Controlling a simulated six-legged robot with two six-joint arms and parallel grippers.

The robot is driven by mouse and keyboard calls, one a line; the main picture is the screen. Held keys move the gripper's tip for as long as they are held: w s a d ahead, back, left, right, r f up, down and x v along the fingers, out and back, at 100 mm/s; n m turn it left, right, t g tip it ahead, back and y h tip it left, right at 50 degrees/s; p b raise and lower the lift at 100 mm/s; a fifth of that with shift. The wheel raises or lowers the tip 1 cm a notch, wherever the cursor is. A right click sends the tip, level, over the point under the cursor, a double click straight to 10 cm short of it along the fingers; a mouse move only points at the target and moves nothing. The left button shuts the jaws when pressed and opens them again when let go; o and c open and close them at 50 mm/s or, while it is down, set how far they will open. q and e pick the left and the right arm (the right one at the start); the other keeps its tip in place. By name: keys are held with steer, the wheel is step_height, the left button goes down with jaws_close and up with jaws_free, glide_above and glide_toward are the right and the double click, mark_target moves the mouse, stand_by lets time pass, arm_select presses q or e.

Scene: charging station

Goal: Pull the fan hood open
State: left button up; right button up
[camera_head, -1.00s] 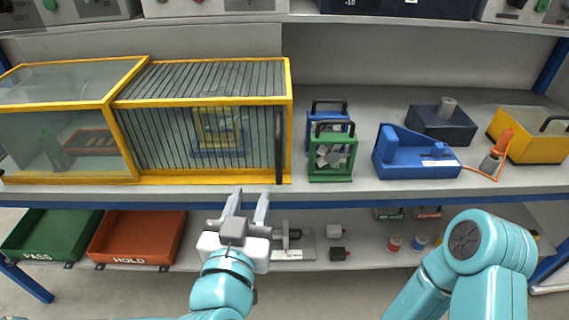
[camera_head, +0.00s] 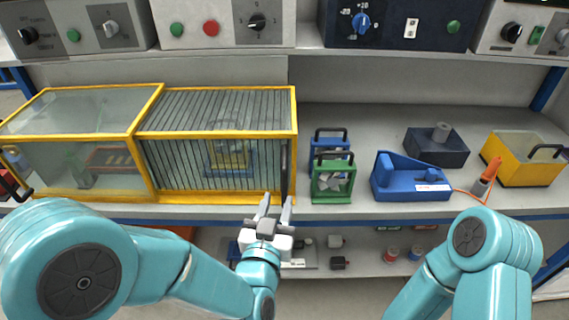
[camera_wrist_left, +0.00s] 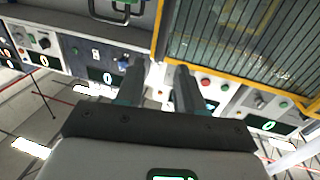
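The fan hood (camera_head: 215,160) is a yellow-framed box with a slatted grey front, on the shelf left of centre. Its dark upright handle (camera_head: 284,165) is at the right end of its front. The slatted panel also shows at the right of the left wrist view (camera_wrist_left: 235,40). My left gripper (camera_head: 274,203) is open, with its fingertips just below the handle's lower end, apart from each other. In the left wrist view its two fingers (camera_wrist_left: 157,85) are spread with nothing held between them. My right gripper is out of view; only my right arm shows.
A glass-sided yellow-framed section (camera_head: 75,140) adjoins the hood at left. Right of the handle stand a green carrier (camera_head: 333,180), a blue carrier behind it, a blue device (camera_head: 410,180) and a yellow bin (camera_head: 525,160). Control panels (camera_head: 395,22) line the upper shelf.

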mark_target(284, 181)
arm_select(q)
steer(key=w, duration=0.3)
steer(key=w+d+p, duration=0.1)
steer(key=w, duration=0.4)
steer(key=shift+w+d+f, duration=0.2)
steer(key=shift+w+d, duration=0.1)
steer(key=shift+s, duration=0.1)
jaws_close()
